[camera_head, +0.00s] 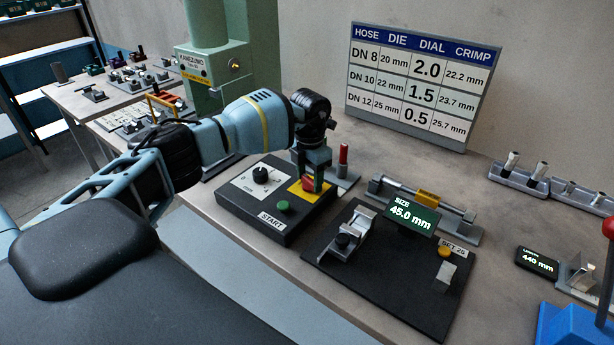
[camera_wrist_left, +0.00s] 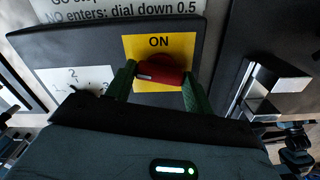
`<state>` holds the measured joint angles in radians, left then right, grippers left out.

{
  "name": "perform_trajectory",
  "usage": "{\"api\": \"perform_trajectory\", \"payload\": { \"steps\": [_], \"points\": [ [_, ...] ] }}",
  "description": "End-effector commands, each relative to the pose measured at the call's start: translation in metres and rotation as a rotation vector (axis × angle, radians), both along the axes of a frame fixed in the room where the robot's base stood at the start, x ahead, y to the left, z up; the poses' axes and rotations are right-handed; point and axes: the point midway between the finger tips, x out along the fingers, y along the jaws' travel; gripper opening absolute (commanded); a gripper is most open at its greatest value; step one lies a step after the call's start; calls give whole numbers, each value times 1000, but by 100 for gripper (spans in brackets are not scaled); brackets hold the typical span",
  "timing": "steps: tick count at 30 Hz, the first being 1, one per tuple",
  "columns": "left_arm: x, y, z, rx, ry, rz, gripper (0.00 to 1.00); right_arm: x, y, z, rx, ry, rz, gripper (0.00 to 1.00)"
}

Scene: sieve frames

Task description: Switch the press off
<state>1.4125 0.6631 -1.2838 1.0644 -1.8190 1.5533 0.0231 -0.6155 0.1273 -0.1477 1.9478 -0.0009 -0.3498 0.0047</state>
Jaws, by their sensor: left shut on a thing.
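The press control box (camera_head: 275,230) is dark and stands on the bench. It carries a white dial plate with a black knob (camera_head: 260,175), a green START button (camera_head: 283,207) and a yellow plate (camera_head: 297,190) with a red switch (camera_head: 308,183). My left gripper (camera_head: 314,180) points down over the yellow plate and is shut on the red switch. In the left wrist view the red switch (camera_wrist_left: 160,70) sits between the green fingers of the left gripper (camera_wrist_left: 160,82), and the yellow plate (camera_wrist_left: 178,48) reads ON. My right gripper is not in view.
Right of the box is a black board (camera_head: 395,290) with a clamp and a display reading 45.0 mm (camera_head: 411,214). A red-topped post (camera_head: 343,156) stands close behind the gripper. The green press column (camera_head: 225,60) rises behind my left arm. A hose chart (camera_head: 420,85) leans at the wall.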

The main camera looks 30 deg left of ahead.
Motion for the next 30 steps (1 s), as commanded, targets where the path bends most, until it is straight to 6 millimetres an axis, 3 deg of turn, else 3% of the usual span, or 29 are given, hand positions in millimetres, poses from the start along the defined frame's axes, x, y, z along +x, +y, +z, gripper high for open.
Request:
{"api": "perform_trajectory", "payload": {
  "steps": [12, 30],
  "points": [
    [0, 0, 0, 1, -1, 235, 30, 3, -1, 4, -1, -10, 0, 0],
    [0, 0, 0, 1, -1, 288, 30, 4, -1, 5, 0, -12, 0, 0]
  ]
}}
